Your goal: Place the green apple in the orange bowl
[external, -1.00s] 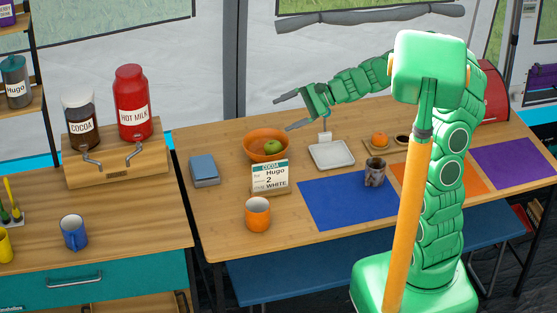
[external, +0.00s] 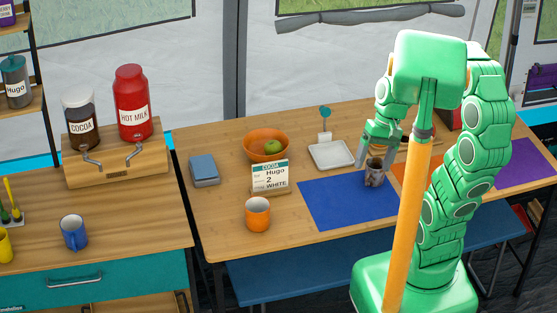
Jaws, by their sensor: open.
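The green apple (external: 273,147) lies inside the orange bowl (external: 255,151), which stands at the back left of the wooden table.
A white square tray (external: 331,162) with an upright tag lies between bowl and gripper. A sign card (external: 270,176) and an orange mug (external: 257,214) stand in front of the bowl. The blue mat (external: 335,204) is mostly bare.

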